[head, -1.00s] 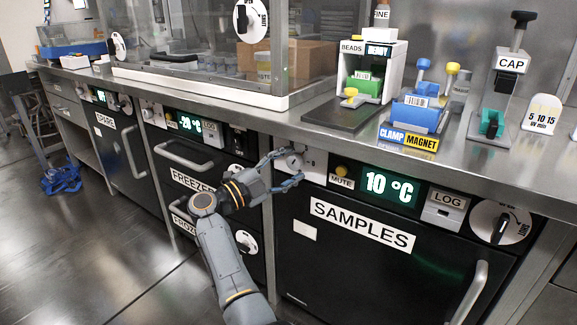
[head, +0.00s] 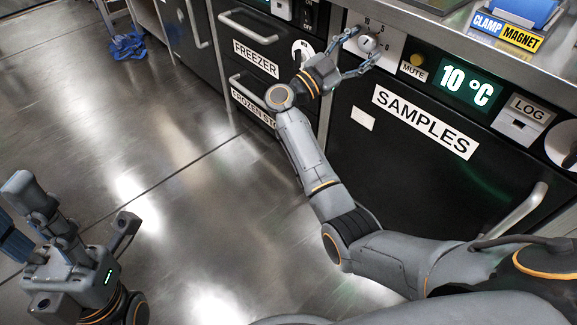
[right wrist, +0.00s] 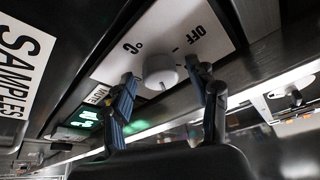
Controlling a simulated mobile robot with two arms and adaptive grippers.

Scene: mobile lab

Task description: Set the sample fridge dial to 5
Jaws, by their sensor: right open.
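The sample fridge dial is a round white knob (head: 368,43) on a pale plate at the upper left of the SAMPLES fridge front (head: 424,122). The fridge display (head: 470,85) reads 10 °C. My right gripper (head: 360,52) is open at the dial, its fingers on either side of the knob. In the right wrist view the knob (right wrist: 160,71) sits between the two fingertips (right wrist: 166,72), with visible gaps beside it. The plate there carries an OFF mark. I cannot read the dial's setting. My left gripper (head: 75,208) is open and empty at the lower left, over the floor.
The MUTE button (head: 418,61) and LOG unit (head: 524,119) are right of the dial. The fridge handle (head: 515,218) sticks out lower right. The freezer (head: 256,58) with its handles stands to the left. The metal counter edge (head: 440,35) runs above.

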